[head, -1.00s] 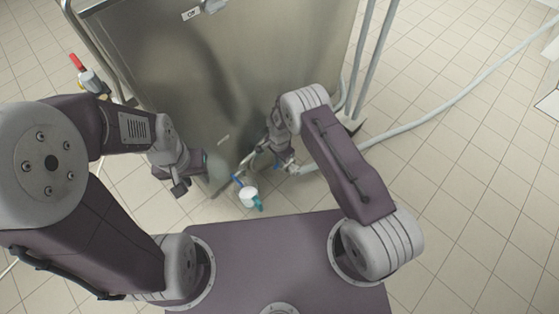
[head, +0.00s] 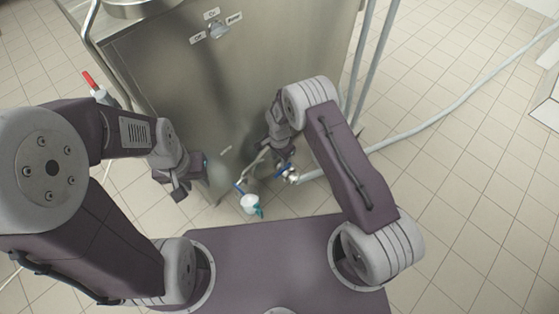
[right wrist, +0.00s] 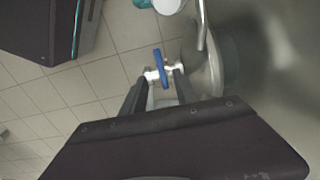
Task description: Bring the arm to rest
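The steel machine (head: 255,70) with Off, On and Power labels and a knob (head: 217,30) stands directly ahead. A grey hose (head: 440,112) runs across the floor to the right. A red-handled part (head: 90,82) is at the machine's left.

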